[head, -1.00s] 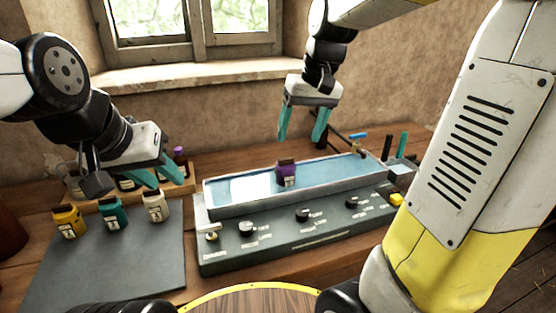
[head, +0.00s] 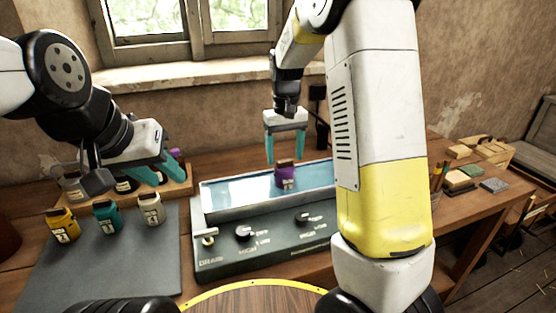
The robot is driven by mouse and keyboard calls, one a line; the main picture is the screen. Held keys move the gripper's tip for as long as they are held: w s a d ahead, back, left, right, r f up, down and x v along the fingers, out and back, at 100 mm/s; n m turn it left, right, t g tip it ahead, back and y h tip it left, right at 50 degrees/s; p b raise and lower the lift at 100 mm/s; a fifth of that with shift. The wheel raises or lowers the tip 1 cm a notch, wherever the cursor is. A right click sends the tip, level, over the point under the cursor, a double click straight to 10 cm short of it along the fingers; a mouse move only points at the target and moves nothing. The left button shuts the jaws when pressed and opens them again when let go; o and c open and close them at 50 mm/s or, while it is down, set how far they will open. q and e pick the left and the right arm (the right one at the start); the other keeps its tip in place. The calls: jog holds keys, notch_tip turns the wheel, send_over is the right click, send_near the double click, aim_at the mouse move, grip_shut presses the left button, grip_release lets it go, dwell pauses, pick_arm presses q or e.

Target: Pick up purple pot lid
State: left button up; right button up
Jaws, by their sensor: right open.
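A purple pot (head: 286,176) with a dark lid (head: 285,163) and a pale label stands in the shallow blue tray (head: 230,191) on the grey control box. My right gripper (head: 284,156) is open and points down, its teal fingers just above and behind the pot, with nothing between them. My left gripper (head: 163,176) is at the left, above the wooden rack; its teal fingers look apart and I see nothing between them. Part of another purple-topped item (head: 175,154) shows behind the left fingers.
Yellow (head: 62,225), teal (head: 106,216) and white (head: 151,208) pots stand on a dark mat (head: 110,265). The control box (head: 270,250) has knobs along its front. My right arm hides its right part. Wooden blocks (head: 460,180) lie at the far right.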

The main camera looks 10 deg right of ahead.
jog(key=shift+f, duration=0.65)
jog(key=c, duration=1.4)
jog(key=shift+c, duration=0.2)
jog(key=shift+r, duration=0.15)
jog(key=shift+r, duration=0.55)
notch_tip(320, 180, up, 2)
jog(key=shift+r, duration=0.15)
jog(key=s+a, duration=0.2)
jog(key=s, duration=0.5)
jog(key=s+a+r, duration=0.1)
jog(key=s+a, duration=0.1)
jog(key=s, duration=0.6)
jog(key=shift+s+a, duration=0.2)
jog(key=shift+a, duration=0.05)
